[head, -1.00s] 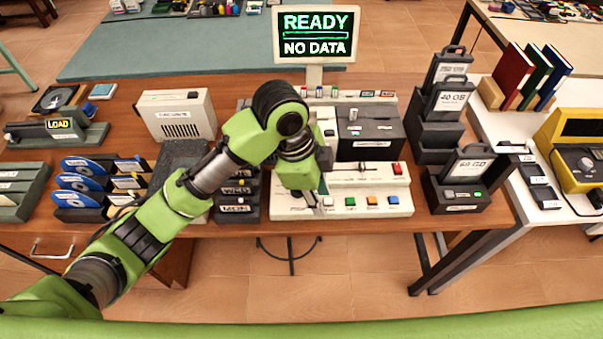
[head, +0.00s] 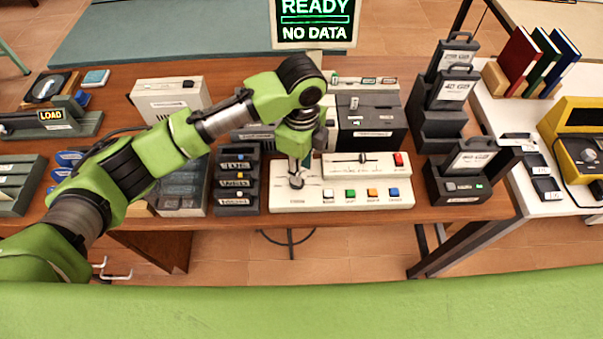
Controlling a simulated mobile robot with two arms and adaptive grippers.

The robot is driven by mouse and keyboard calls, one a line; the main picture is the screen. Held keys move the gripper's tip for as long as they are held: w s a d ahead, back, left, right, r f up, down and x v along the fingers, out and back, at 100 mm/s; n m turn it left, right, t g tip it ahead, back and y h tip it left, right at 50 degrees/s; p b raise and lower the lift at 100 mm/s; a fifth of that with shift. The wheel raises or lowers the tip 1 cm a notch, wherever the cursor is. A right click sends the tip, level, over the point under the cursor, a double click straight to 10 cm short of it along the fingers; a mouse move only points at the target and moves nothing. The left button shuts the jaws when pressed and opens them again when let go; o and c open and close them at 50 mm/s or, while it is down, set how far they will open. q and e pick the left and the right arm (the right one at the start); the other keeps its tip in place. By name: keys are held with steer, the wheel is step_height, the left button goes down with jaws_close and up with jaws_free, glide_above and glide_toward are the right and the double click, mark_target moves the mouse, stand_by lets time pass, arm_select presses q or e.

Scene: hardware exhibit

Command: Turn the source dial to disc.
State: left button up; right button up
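The white control panel (head: 340,203) lies at the table's front edge, with a slider, a red button and a row of coloured buttons. My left gripper (head: 296,180) points down at the panel's left end. It covers the spot above a small printed label, where a dark round part shows around the fingertips. The source dial cannot be made out clearly behind the gripper, nor can its setting. Whether the fingers touch it or are closed cannot be told. The screen (head: 314,22) behind reads READY, NO DATA. My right gripper is not in view.
Dark drives (head: 236,182) stand just left of the panel, and a dark grey unit (head: 370,122) stands behind it. Cartridge holders (head: 458,185) stand to the right. My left arm crosses over the left half of the table.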

arm_select(q)
steer(key=shift+f, duration=2.15)
jaws_close()
